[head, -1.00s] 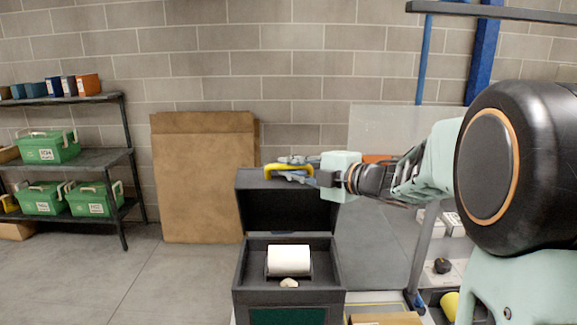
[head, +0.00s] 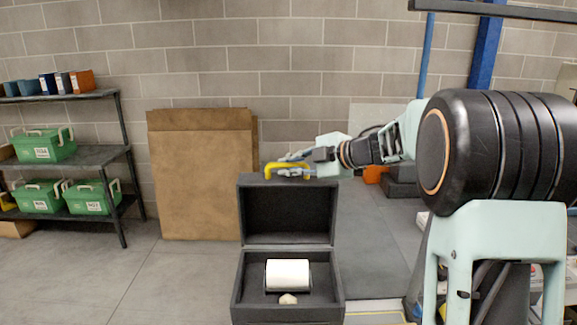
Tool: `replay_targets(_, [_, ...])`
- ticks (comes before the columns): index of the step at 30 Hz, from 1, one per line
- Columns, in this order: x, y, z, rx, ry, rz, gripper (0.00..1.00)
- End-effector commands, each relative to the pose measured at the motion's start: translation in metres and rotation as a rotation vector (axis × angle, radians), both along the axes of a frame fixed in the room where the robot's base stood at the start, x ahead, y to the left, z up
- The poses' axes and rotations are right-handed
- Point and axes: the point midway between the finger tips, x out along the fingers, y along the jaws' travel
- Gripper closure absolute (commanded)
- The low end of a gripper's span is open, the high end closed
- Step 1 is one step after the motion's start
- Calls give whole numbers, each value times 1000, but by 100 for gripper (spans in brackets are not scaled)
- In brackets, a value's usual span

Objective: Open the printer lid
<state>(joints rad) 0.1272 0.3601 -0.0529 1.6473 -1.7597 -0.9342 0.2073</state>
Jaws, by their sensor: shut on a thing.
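The printer is a dark grey box (head: 238,290) at the lower middle of the head view. Its lid (head: 289,213) stands up at the back, with its inner face toward me. A white paper roll (head: 287,273) lies inside the open body, with a small pale piece (head: 288,298) in front of it. My gripper (head: 284,168) is at the lid's top edge, shut on the yellow handle (head: 270,168). The fingers hide part of the handle.
Brown boards (head: 200,175) lean on the block wall behind and left of the printer. A shelf rack (head: 95,157) with green boxes (head: 43,146) stands at the left. Grey floor (head: 180,285) is clear between rack and printer.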

Motion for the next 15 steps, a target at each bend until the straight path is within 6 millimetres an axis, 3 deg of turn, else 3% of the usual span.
replay_targets(6, [1,-1,3,-1,-7,-1,100])
replay_targets(7, [1,0,3,0,-6,-1,86])
replay_targets(8, [1,0,3,0,-6,-1,83])
replay_targets(15, [0,0,1,0,-4,0,82])
